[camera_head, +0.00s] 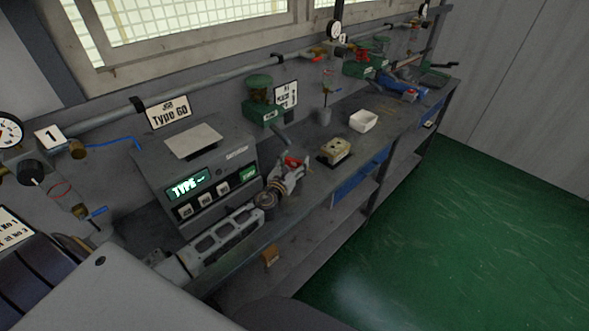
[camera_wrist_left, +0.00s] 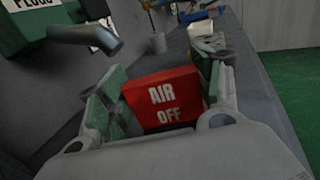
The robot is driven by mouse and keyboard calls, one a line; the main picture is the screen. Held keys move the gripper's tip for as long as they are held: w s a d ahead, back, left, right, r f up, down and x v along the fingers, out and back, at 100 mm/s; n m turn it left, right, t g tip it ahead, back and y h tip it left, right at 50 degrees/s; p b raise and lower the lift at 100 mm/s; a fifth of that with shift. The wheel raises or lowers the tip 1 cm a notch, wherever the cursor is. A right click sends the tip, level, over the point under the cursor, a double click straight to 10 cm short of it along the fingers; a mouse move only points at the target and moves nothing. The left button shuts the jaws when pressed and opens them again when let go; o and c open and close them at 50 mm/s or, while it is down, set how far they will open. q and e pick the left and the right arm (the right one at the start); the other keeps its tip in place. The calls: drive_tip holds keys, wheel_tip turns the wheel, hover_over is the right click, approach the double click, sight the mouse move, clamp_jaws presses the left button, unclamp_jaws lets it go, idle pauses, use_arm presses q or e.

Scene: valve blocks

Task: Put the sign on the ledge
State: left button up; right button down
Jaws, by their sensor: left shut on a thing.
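The sign is a small red block lettered "AIR OFF" (camera_wrist_left: 162,100). In the left wrist view it sits upright between the green-padded fingers of my left gripper (camera_wrist_left: 165,105), which is shut on it. A window with a pale frame (camera_head: 200,48) runs along the wall behind; I cannot tell which surface is the ledge. My right gripper is not in view.
The grey "TYPE" machine (camera_head: 222,160) stands left of the gripper. A green-topped device (camera_head: 262,108) with a pipe spout is behind it. Green floor is open at right.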

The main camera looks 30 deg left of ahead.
sight(294, 169)
use_arm(q)
drive_tip(key=shift+f+b, duration=0.8)
drive_tip(key=shift+f, duration=1)
drive_tip(key=shift+f, duration=0.15)
drive_tip(key=o, duration=1)
drive_tip(key=shift+r, duration=0.25)
